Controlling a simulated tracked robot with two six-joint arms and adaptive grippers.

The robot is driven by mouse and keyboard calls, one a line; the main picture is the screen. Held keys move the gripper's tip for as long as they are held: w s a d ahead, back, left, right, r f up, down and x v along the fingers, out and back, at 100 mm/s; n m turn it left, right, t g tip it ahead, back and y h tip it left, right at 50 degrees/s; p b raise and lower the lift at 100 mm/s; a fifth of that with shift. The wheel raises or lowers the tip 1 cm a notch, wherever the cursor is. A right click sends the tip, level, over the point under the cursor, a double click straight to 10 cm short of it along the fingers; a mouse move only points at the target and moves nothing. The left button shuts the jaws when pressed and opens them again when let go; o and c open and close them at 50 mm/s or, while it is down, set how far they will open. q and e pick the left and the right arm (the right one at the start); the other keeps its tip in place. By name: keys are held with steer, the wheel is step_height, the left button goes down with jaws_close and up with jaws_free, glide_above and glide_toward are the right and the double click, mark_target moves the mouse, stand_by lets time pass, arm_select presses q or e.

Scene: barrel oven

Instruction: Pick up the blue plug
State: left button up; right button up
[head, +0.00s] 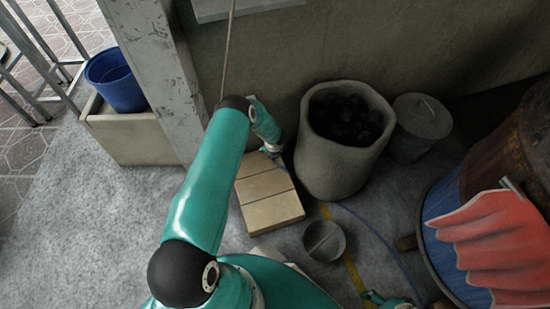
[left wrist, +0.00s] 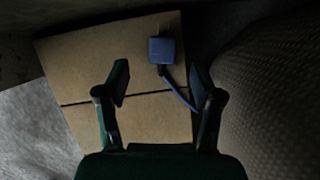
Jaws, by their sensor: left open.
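The blue plug (left wrist: 162,49) lies on the tan block top in the left wrist view, with a blue cable trailing from it down to the right. My left gripper (left wrist: 163,74) is open, its two fingers spread on either side below the plug, with nothing between the tips but the cable near the right finger. In the head view my left gripper (head: 272,148) is over the far end of the tan blocks (head: 270,200), and the plug is hidden there. A small teal part of my right arm (head: 385,300) shows at the bottom edge; its jaw state is unclear.
A large pot of black coals (head: 310,165) stands right of the blocks, close to my left gripper. A blue bucket (head: 115,80) is at upper left.

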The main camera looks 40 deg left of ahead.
arm_select(q)
steer(key=b+x, duration=0.1)
steer(key=x, duration=0.1)
steer(key=b+x, duration=0.1)
steer(key=x, duration=0.1)
steer(key=shift+s+d+f+b, duration=0.1)
steer(key=shift+d+f+b, duration=0.05)
steer(key=shift+f+b, duration=0.25)
steer(key=shift+f, duration=0.25)
jaws_close()
